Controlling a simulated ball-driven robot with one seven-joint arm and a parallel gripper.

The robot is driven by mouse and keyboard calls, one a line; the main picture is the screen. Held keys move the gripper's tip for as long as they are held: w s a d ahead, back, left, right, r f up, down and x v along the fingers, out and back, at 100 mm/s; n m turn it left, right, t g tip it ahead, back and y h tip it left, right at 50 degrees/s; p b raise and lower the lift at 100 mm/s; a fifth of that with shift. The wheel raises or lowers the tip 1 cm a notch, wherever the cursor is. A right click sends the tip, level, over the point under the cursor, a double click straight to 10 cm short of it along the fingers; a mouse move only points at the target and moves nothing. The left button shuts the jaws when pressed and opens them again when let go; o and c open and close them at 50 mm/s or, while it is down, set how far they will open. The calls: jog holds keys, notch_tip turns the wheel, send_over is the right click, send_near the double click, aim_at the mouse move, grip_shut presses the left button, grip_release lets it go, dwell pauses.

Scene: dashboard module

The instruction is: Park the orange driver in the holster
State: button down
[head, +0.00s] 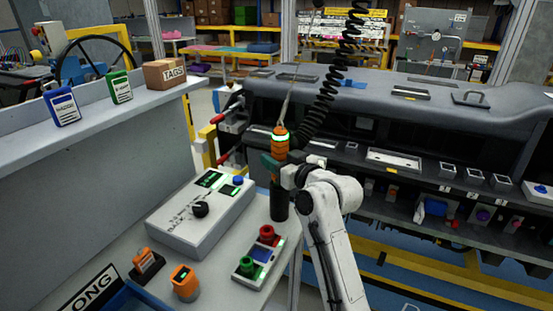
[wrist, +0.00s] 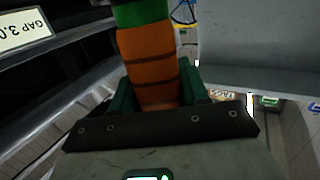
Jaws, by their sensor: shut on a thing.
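The orange driver (head: 281,148) is upright near the right edge of the white bench, with a glowing green ring near its top. A cable runs up from it. My gripper (head: 276,166) is shut on the driver's body. In the wrist view the orange body of the driver (wrist: 150,58) sits between the dark green fingers of my gripper (wrist: 158,92). A black upright cylinder (head: 279,204), which looks like the holster, stands directly below the driver at the bench edge. I cannot tell whether the driver's lower end is inside it; my gripper hides the joint.
A grey control box (head: 200,215) with a black knob stands left of the cylinder. A button panel (head: 259,252) and an orange device (head: 184,283) lie in front. A black coiled cable (head: 325,85) hangs behind. The dark dashboard module (head: 410,120) fills the right.

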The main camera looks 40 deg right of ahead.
jog(key=shift+f, duration=0.15)
jog(key=shift+c, duration=2.4)
grip_release()
jog(key=shift+s, duration=0.1)
jog(key=s+a+b, duration=0.1)
jog(key=s, duration=0.9)
jog(key=shift+s+a+r, duration=0.25)
jog(key=shift+r, duration=0.2)
